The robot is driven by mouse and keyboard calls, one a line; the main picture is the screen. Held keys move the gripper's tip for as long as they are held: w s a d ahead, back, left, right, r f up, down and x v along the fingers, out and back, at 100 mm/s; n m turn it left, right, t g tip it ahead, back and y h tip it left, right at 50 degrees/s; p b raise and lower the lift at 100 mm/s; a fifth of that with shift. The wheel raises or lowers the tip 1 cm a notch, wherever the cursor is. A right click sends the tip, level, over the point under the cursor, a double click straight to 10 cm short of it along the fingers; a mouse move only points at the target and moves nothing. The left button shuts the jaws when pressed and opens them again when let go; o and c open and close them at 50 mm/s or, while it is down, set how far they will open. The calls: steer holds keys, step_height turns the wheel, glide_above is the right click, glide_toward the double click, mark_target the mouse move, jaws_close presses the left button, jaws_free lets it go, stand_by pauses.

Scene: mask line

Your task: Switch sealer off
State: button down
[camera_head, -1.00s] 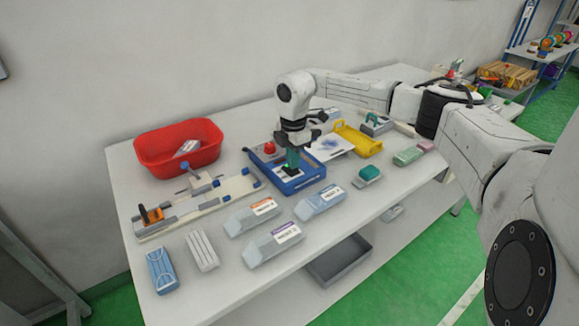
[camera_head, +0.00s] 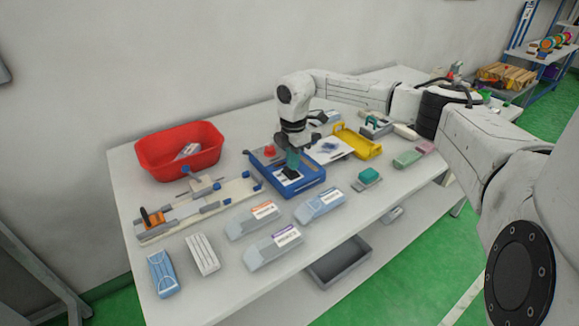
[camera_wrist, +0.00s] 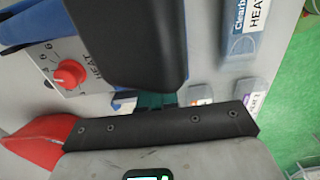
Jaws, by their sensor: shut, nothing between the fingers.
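The sealer (camera_head: 305,181) is a blue box with a pale top, standing in the middle of the table. My gripper (camera_head: 292,163) points down over its top, with teal fingertips close together and empty. I cannot tell whether the tips touch the sealer; they hide part of its top. In the wrist view, a red knob (camera_wrist: 70,74) sits on a pale panel marked HEAT. My teal fingertips (camera_wrist: 152,101) show partly between large dark parts. The switch itself is not clearly visible.
A red bin (camera_head: 180,160) stands at the back left, beyond a fixture with blue clamps (camera_head: 205,198). Labelled pouches (camera_head: 320,205) lie in front of the sealer. A yellow tray (camera_head: 358,143) and a white board (camera_head: 325,149) lie to its right.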

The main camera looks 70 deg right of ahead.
mark_target(293, 173)
step_height(293, 173, up, 5)
steer(key=p, duration=0.4)
steer(key=shift+r, duration=0.2)
stand_by(0.5)
